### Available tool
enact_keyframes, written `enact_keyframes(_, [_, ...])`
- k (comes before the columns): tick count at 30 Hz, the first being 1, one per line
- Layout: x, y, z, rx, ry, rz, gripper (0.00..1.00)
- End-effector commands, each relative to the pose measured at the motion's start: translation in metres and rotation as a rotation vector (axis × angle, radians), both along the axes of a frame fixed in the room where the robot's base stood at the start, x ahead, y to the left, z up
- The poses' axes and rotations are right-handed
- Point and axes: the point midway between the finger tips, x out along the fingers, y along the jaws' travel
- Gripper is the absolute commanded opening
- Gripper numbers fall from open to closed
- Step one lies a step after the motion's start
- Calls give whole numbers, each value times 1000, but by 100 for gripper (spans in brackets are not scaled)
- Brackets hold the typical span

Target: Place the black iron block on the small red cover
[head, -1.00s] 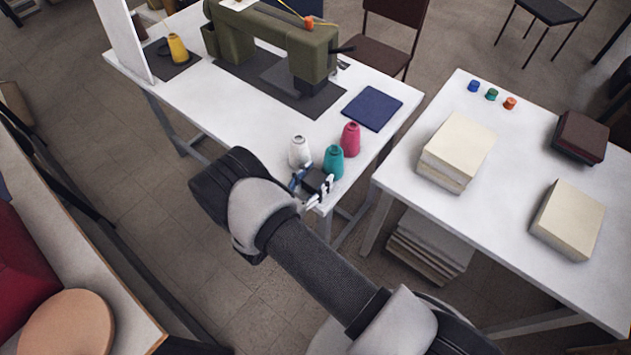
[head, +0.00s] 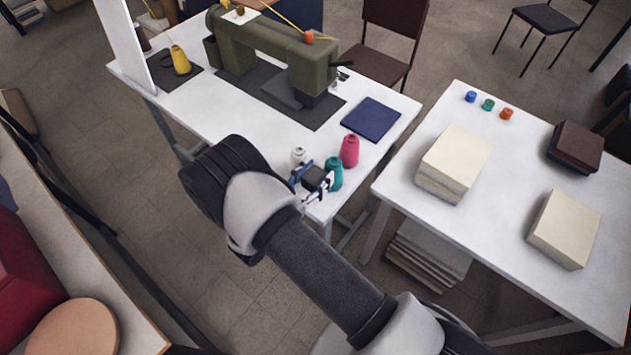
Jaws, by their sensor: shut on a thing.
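The black iron block (head: 315,178) shows as a small dark box at the near corner of the sewing table. My gripper (head: 313,184) is shut on it, with blue and white finger parts around it. The block stands close by the teal spool and the white spool; whether it touches the table I cannot tell. A large red padded surface (head: 35,270) lies at the left edge, partly cut off. A dark maroon-brown folded stack (head: 575,148) lies on the right table. I cannot tell which of these, if either, is the small red cover.
The sewing table (head: 240,125) carries a green sewing machine (head: 262,50), a navy folded cloth (head: 371,119) and teal (head: 334,174), pink (head: 349,151) and white (head: 298,158) spools. The right table (head: 490,215) holds cream stacks (head: 453,160) and small bobbins, with clear room between. A gap separates the tables.

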Motion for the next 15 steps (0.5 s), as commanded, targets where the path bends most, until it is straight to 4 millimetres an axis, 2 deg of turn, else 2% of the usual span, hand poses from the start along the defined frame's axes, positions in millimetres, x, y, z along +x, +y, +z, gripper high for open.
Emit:
enact_keyframes(1, [1,1,18,1,-6,0,0])
enact_keyframes(6, [1,1,57,2,-7,0,0])
enact_keyframes(15, [1,0,114,1,-6,0,0])
